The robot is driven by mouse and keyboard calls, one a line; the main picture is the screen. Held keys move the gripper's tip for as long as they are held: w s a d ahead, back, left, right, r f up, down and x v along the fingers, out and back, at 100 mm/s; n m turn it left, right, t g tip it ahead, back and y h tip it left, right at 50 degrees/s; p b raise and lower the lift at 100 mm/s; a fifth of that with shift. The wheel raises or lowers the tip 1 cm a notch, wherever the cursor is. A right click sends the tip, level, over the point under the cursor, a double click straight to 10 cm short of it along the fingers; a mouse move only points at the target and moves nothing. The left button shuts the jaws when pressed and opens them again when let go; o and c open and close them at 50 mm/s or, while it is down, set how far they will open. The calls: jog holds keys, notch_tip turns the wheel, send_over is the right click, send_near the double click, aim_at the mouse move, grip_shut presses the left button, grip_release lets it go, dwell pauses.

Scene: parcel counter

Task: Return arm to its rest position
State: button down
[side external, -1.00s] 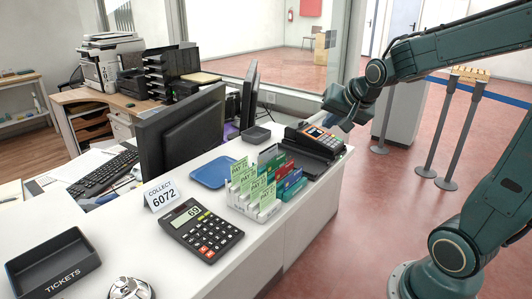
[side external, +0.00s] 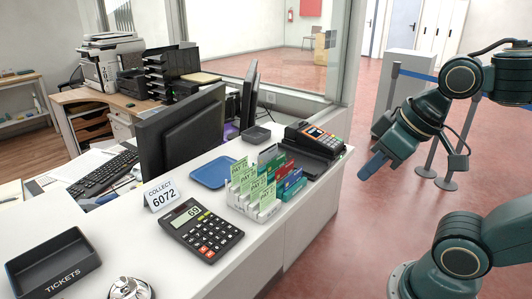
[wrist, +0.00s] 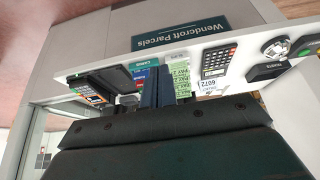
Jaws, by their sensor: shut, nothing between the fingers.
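My gripper (side external: 370,170) hangs over the open red floor in the side view, to the right of the counter (side external: 296,225) and apart from it. Its blue fingers are together and point down and to the left, with nothing held. In the wrist view the shut fingers (wrist: 157,93) stick up from the bottom, covering part of the card rack. My forearm folds back toward the right edge of the side view.
On the counter are a card terminal (side external: 318,136), a card rack (side external: 262,206), a calculator (side external: 201,232), a blue tray (side external: 213,172) and a black tickets tray (side external: 52,262). Belt posts (side external: 432,155) and a grey cabinet (side external: 402,80) stand behind my arm.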

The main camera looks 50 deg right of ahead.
jog(key=c, duration=2.1)
grip_release()
jog(key=o, duration=1.1)
jog(key=shift+w+d+r, duration=0.1)
jog(key=shift+w+r, duration=0.15)
jog(key=shift+w, duration=0.2)
jog(key=shift+c, duration=0.2)
jog(key=o, duration=1)
jog(key=w+r, duration=0.1)
jog(key=w, duration=0.1)
jog(key=w+d+r, duration=0.1)
jog(key=w, duration=0.1)
jog(key=w+d, duration=0.1)
jog(key=shift+w+d+r, duration=0.25)
jog(key=shift+w+r, duration=0.15)
jog(key=shift+o, duration=0.2)
jog(key=w+d+r, duration=0.2)
jog(key=w+d, duration=0.6)
jog(key=d, duration=0.1)
jog(key=w+d+f+t, duration=0.1)
jog(key=d, duration=0.9)
jog(key=w+d+f, duration=0.1)
jog(key=w+d, duration=0.1)
jog(key=d, duration=0.9)
jog(key=shift+a+x, duration=0.15)
jog(key=shift+x, duration=2.2)
jog(key=shift+a+x, duration=0.1)
jog(key=shift+x, duration=2.25)
jog(key=shift+w+r, duration=0.2)
